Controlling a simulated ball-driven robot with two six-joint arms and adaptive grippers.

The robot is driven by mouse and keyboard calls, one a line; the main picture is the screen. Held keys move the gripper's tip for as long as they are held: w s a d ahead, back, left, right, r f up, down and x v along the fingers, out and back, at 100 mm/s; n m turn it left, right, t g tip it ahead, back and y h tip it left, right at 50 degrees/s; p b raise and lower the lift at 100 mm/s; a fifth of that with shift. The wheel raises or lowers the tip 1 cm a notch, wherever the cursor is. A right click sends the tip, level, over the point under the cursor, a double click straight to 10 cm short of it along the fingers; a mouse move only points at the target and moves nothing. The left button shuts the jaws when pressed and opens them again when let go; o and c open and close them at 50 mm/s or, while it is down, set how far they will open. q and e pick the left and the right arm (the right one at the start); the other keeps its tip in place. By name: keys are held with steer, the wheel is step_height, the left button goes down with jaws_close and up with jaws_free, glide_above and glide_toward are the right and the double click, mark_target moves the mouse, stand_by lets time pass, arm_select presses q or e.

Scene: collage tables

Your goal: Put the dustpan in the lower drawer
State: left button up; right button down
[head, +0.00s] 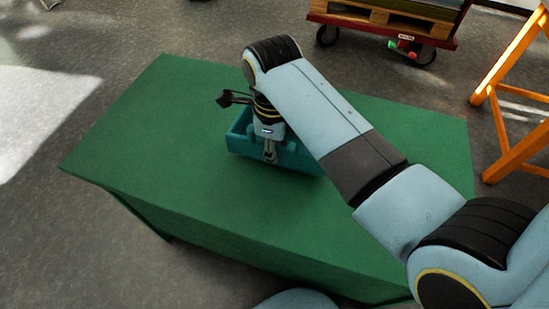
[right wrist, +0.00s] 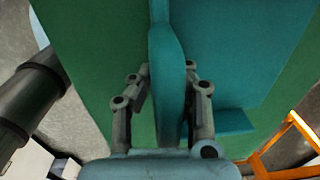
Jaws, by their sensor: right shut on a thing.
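The teal dustpan (head: 300,160) is at the middle of the green table (head: 170,150) in the head view, partly hidden by my right arm. My right gripper (head: 270,152) points down at it. In the right wrist view, my right gripper (right wrist: 168,75) is shut on the dustpan's long teal handle (right wrist: 169,50), one finger on each side. The dustpan's wide flat part (right wrist: 235,50) shows to the right of the handle. I cannot tell whether the dustpan touches the tabletop. The lower drawer is not in view. My left gripper is not in view.
The tabletop around the dustpan is clear. A red cart (head: 385,27) with a wooden pallet stands on the floor behind the table. An orange frame (head: 510,100) stands to the right. Grey floor is free on the left.

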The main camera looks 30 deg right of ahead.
steer(key=shift+f, duration=2)
steer(key=c, duration=1.4)
jaws_free()
steer(key=shift+o, duration=0.2)
